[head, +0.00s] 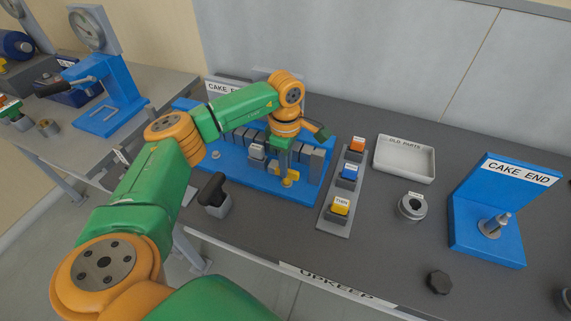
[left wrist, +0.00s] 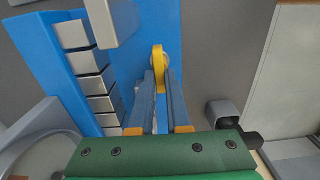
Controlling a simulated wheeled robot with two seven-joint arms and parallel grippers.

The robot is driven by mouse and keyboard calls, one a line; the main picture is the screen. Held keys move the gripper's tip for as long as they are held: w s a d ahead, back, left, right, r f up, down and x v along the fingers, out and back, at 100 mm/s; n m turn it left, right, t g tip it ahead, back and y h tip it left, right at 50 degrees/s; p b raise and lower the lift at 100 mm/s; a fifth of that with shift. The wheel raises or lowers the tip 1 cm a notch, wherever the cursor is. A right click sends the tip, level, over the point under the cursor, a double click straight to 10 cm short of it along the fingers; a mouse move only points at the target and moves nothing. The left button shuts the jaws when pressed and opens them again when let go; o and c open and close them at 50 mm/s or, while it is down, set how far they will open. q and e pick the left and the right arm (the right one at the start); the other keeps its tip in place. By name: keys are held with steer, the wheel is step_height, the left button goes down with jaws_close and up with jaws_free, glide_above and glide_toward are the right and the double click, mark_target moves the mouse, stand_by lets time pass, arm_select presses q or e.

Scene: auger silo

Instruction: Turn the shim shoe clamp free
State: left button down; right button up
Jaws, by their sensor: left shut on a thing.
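The blue fixture (head: 230,165) lies on the dark bench and carries a row of grey blocks; in the left wrist view its blue face (left wrist: 135,50) fills the upper left. A yellow clamp piece (head: 288,182) sits at its front right; it also shows in the left wrist view (left wrist: 158,58). My left gripper (head: 285,172) points down over it. In the left wrist view its two blue-grey fingers (left wrist: 160,82) are shut on the yellow piece. The fingers partly hide the piece, so its turn angle is unclear. My right gripper is in neither view.
Right of the fixture stands a grey strip with orange, blue and yellow buttons (head: 340,206). Beyond are the OLD PARTS tray (head: 404,158), a round grey part (head: 412,207) and the blue CAKE END stand (head: 500,205). A black-handled block (head: 216,196) stands in front of the fixture.

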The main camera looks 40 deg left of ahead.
arm_select(q)
steer(key=shift+w+r, duration=0.1)
stand_by(0.4)
steer(key=c, duration=0.9)
jaws_free()
step_height(320, 180, up, 6)
steer(key=shift+b, duration=0.8)
steer(key=shift+r, duration=0.55)
